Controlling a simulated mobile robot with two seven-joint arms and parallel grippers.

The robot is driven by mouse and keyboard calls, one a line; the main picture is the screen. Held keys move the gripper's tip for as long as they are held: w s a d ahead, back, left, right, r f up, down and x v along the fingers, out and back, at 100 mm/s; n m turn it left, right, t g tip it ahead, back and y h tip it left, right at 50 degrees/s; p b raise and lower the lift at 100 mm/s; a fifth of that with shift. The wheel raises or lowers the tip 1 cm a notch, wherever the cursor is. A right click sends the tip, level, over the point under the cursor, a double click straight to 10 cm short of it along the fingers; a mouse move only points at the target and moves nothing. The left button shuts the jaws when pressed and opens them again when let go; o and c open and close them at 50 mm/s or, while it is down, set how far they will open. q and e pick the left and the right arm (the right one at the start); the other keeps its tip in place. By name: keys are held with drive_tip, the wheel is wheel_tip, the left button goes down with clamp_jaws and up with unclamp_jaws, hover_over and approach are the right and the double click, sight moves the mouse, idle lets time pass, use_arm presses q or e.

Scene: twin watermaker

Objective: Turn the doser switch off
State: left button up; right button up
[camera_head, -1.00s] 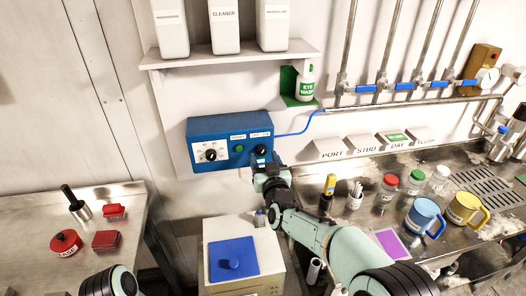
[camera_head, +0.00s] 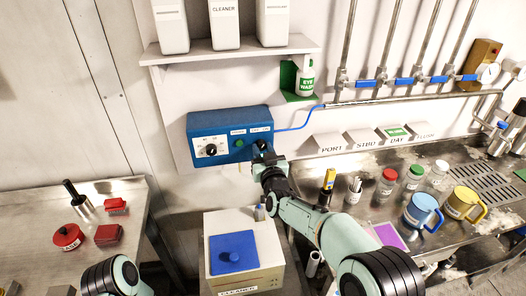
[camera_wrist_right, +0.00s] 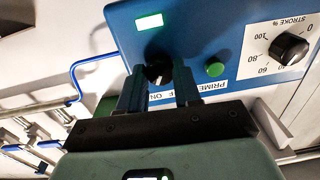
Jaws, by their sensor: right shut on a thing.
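The blue doser box (camera_head: 226,127) is mounted on the wall, with a stroke dial (camera_head: 210,149) at its left and a green button (camera_head: 239,144). The black doser switch (camera_wrist_right: 158,72) is on the same face; a label ending in "ON" lies beside it in the right wrist view. My right gripper (camera_wrist_right: 158,84) is shut on the switch knob, one finger on each side. In the head view my right gripper (camera_head: 262,156) covers most of the switch. A lit green display (camera_wrist_right: 149,21) shows on the box. Of my left arm only a link shows; its gripper is out of view.
Below the box stands a cream unit (camera_head: 266,244) with a blue lid (camera_head: 233,252). A shelf (camera_head: 232,49) with white bottles is above. The right counter holds jars and mugs (camera_head: 422,210). A steel table (camera_head: 133,204) at left holds red items.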

use_arm(q)
drive_tip(key=shift+s+f, duration=0.1)
drive_tip(key=shift+f, duration=0.05)
use_arm(e)
drive_tip(key=n+b, duration=0.1)
drive_tip(key=n, duration=0.7)
drive_tip(key=shift+b, duration=0.3)
use_arm(q)
drive_tip(key=shift+s+f, duration=0.4)
drive_tip(key=shift+f, duration=0.25)
drive_tip(key=shift+s+f, duration=0.4)
drive_tip(key=shift+f, duration=0.2)
use_arm(e)
drive_tip(key=shift+r+n, duration=0.1)
drive_tip(key=shift+n, duration=1.6)
drive_tip(key=o, duration=1)
drive_tip(key=shift+o, duration=0.2)
use_arm(q)
drive_tip(key=shift+b, duration=0.3)
